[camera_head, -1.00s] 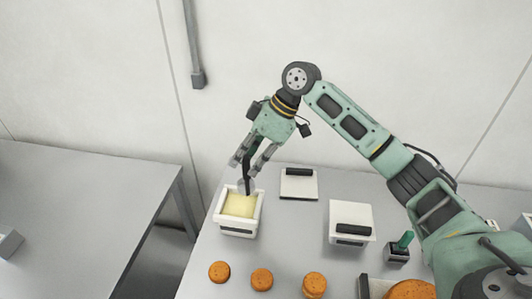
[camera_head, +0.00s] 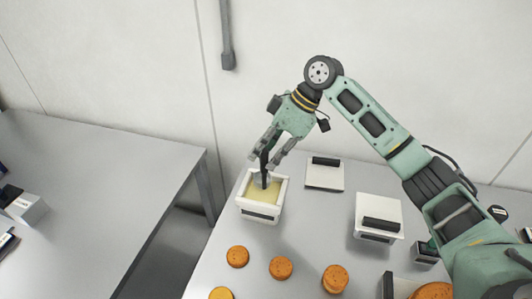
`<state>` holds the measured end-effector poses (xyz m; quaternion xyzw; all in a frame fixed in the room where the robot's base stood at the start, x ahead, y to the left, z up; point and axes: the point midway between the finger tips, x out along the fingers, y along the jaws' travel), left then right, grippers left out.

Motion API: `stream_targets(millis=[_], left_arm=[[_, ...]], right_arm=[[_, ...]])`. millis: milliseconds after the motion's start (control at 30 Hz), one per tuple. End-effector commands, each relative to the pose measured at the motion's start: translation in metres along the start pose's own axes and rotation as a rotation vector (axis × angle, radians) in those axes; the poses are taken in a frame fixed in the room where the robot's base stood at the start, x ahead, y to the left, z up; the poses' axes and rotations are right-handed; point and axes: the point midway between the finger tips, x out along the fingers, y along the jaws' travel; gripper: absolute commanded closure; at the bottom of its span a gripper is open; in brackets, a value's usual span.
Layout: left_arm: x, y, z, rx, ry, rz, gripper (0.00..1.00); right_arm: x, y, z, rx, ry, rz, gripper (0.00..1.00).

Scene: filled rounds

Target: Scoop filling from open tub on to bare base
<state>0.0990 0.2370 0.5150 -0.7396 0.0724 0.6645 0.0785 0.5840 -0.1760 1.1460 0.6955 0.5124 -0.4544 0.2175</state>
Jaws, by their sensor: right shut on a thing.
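The open tub (camera_head: 260,208) is white, with pale yellow filling (camera_head: 264,194) inside. My right gripper (camera_head: 269,158) is above the tub, shut on the dark handle of a scoop (camera_head: 262,180). The scoop's grey head is down at the tub's back part, against or in the filling; how deep is unclear. Round orange-brown bases stand in front of the tub: one (camera_head: 238,256), a second (camera_head: 281,267), and a taller-looking one (camera_head: 335,279), perhaps two stacked rounds. Another round (camera_head: 221,293) is cut by the bottom edge. My left gripper is out of view.
A closed white tub (camera_head: 378,212) stands to the right. A tray with a round (camera_head: 432,291) is partly behind my right arm. A second table (camera_head: 90,205) is left, across a gap.

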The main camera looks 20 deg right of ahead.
Motion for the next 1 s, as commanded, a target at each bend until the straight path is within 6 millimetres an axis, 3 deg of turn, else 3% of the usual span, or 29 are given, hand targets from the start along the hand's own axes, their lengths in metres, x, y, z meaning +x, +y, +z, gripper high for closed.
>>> stream_targets(millis=[600,1000], left_arm=[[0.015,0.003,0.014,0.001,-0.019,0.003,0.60],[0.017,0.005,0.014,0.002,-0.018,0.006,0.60]], right_arm=[[0.049,0.009,0.028,0.001,0.000,-0.002,1.00],[0.058,0.011,0.033,0.001,0.001,0.000,1.00]])
